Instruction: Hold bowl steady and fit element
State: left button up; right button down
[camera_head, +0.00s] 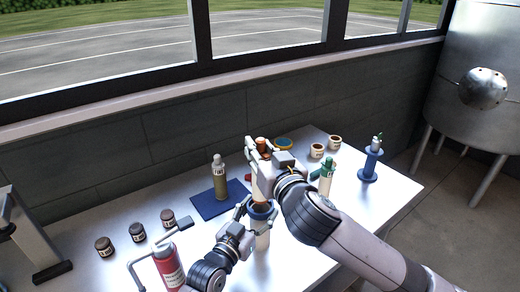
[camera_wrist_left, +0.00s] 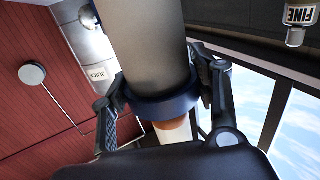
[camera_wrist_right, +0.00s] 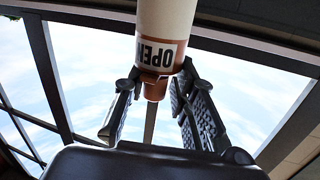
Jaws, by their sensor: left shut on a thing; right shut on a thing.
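A grey-white cylinder (camera_head: 262,242) with a dark blue collar (camera_head: 262,211) stands upright near the table's front. My left gripper (camera_head: 259,213) is shut around the collar. The left wrist view, upside down, shows the collar (camera_wrist_left: 163,106) between both fingers, with a tan and white part (camera_wrist_left: 174,131) beyond it. My right gripper (camera_head: 260,147) is shut on a white piece with copper-brown bands, marked OPEN (camera_wrist_right: 163,50), above the collar. Its copper top (camera_head: 263,143) shows in the head view. The right hand hides much of the piece, so I cannot tell whether it touches the collar.
A FINE bottle (camera_head: 220,178) stands on a blue mat (camera_head: 207,208). Several dark jars (camera_head: 138,232) and a red bottle (camera_head: 168,268) are at left. A green-topped bottle (camera_head: 326,178), small cups (camera_head: 317,151) and a blue stand (camera_head: 370,165) are at right. The right table corner is clear.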

send_over(262, 203)
jog(key=w, duration=0.1)
jog(key=shift+w+a+f, duration=0.1)
jog(key=shift+a+f, duration=0.05)
jog(key=shift+f, duration=2)
jog(key=shift+a+f, duration=0.1)
jog(key=shift+f, duration=2)
jog(key=shift+f, duration=0.3)
jog(key=shift+f, duration=3.2)
jog(key=shift+r, duration=0.1)
